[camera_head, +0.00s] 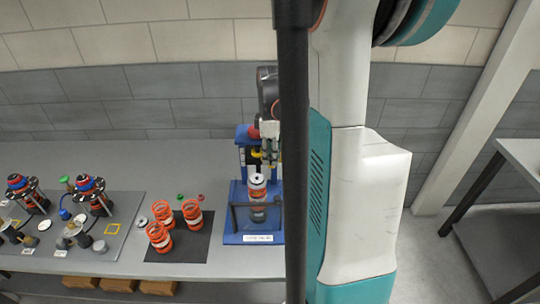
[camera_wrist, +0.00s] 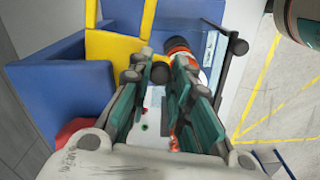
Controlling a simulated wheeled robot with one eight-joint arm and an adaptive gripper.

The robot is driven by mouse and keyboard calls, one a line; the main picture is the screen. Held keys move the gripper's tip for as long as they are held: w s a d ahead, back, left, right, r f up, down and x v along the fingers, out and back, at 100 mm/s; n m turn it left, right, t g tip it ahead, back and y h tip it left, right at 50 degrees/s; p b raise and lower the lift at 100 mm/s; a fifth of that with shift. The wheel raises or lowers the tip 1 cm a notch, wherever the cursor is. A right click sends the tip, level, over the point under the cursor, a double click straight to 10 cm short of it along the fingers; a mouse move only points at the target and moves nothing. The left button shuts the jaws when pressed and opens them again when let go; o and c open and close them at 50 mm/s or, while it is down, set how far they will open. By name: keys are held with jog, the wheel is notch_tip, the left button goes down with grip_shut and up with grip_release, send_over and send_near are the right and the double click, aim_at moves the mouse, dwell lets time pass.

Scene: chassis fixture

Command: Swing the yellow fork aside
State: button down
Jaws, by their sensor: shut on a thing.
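The yellow fork (camera_head: 256,155) shows as a small yellow piece on the blue fixture (camera_head: 233,200), above an orange and white spring unit (camera_head: 257,188). In the wrist view the yellow fork (camera_wrist: 112,46) is larger, with an arm reaching up beside my fingertips. My gripper (camera_head: 268,152) is at the fork's height in front of the blue upright. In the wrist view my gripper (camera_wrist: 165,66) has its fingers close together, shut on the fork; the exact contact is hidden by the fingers. The spring unit (camera_wrist: 178,46) is just beyond the fingertips.
A dark guard bar (camera_wrist: 232,72) stands to the right of the fingers. Several orange springs (camera_head: 159,236) stand on a black mat (camera_head: 198,245) left of the fixture. A grey board (camera_head: 120,255) with assembled parts lies farther left. My arm hides the bench's right part.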

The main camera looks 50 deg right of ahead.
dwell(0.3)
jog(key=c, duration=1.4)
grip_release()
jog(key=shift+c, duration=0.2)
